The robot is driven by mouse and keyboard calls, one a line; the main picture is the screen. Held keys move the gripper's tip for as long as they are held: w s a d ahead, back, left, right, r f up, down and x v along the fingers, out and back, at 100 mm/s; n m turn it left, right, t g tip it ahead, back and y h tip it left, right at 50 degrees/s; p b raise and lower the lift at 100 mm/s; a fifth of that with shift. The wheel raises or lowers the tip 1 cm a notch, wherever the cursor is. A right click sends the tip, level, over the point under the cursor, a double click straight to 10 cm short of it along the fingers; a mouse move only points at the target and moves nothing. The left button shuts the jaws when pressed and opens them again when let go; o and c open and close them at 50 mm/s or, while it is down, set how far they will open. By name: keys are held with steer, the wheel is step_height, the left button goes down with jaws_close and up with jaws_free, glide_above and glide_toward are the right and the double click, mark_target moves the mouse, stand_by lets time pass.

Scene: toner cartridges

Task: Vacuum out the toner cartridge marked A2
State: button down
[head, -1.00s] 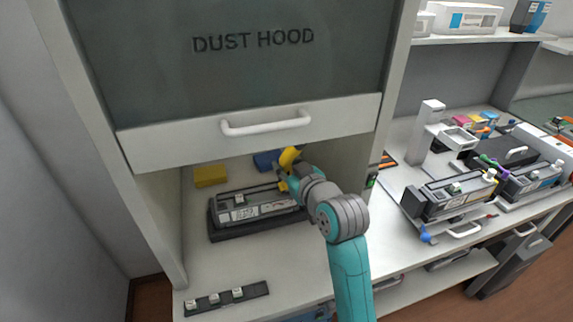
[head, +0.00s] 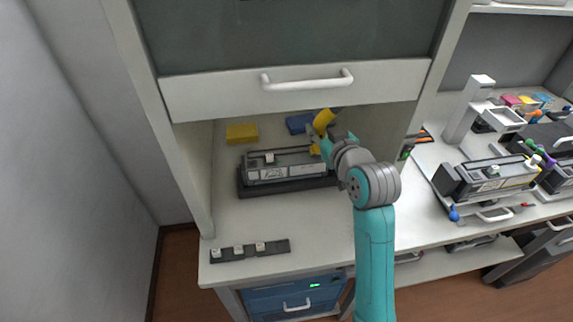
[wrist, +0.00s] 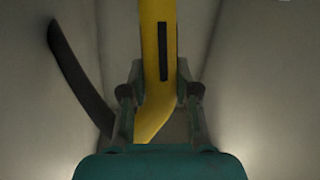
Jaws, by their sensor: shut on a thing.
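A grey and black toner cartridge (head: 285,174) lies in a black tray (head: 290,189) under the raised dust hood sash. A pale label shows on its front, but I cannot read the mark. My gripper (head: 324,139) is at the cartridge's right end, shut on a yellow nozzle. The yellow nozzle (head: 323,120) sticks up above my gripper, with more yellow showing below by the cartridge top. I cannot tell whether it touches. In the wrist view the nozzle (wrist: 158,45), with a dark slot, runs between both fingers (wrist: 161,90).
The sash (head: 300,93) hangs above my wrist. A yellow block (head: 242,133) and a blue block (head: 299,123) lie behind the cartridge. A dark strip with small white pieces (head: 249,250) lies in front. Another cartridge (head: 497,176) stands on the right bench.

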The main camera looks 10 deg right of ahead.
mark_target(325, 115)
steer(key=shift+r, duration=2.5)
steer(key=shift+s, duration=0.1)
